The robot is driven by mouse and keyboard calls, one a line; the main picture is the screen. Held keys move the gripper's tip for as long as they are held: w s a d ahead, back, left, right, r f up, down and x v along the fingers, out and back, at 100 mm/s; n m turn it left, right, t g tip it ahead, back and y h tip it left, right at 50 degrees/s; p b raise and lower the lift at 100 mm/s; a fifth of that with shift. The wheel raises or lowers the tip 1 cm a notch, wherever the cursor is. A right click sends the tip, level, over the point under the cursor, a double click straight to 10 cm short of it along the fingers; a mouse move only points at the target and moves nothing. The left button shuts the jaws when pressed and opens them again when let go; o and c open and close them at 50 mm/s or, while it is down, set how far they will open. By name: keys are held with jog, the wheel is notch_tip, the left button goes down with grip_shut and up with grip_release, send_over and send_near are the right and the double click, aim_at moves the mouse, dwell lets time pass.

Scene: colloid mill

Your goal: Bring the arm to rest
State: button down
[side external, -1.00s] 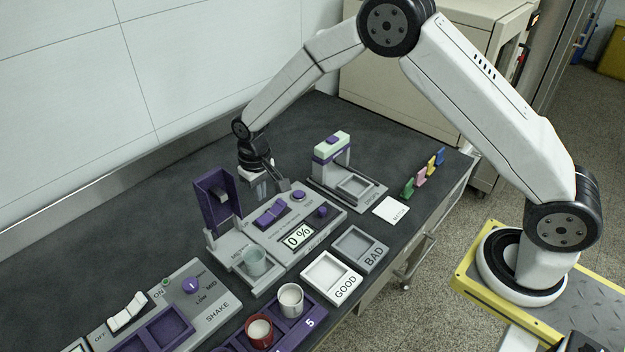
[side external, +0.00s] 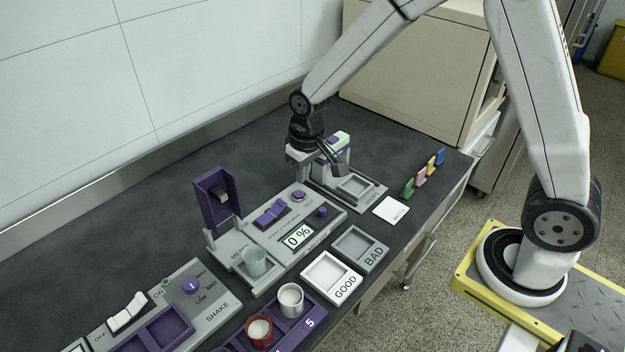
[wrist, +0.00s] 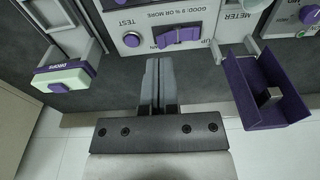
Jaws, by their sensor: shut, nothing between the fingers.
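My gripper (side external: 335,163) is in the air at the drops stand (side external: 365,192) in the side view, overlapping it in the picture. In the wrist view the two fingers of my gripper (wrist: 158,62) lie side by side, shut and empty. The wrist view shows the bench below with the meter panel (wrist: 192,16) beyond the fingertips. The drops stand's green-and-purple top (wrist: 64,80) is to the left of the fingers there. The meter's raised purple lid (wrist: 262,92) is to their right. No contact between my gripper and these things can be made out.
A pale cup (side external: 254,262) stands in the meter. A white cup (side external: 290,299) and a red cup (side external: 259,331) sit in a purple rack. The GOOD tray (side external: 328,274) and BAD tray (side external: 360,249) look empty. Several coloured clips (side external: 420,177) stand near the right bench edge.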

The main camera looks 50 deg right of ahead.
jog(key=s+d+r, duration=0.1)
jog(key=s+d, duration=0.1)
jog(key=s, duration=0.5)
jog(key=s+d+r+t, duration=0.1)
jog(key=s+d+r, duration=0.1)
jog(key=s, duration=0.5)
jog(key=shift+d, duration=0.3)
jog(key=shift+s, duration=0.1)
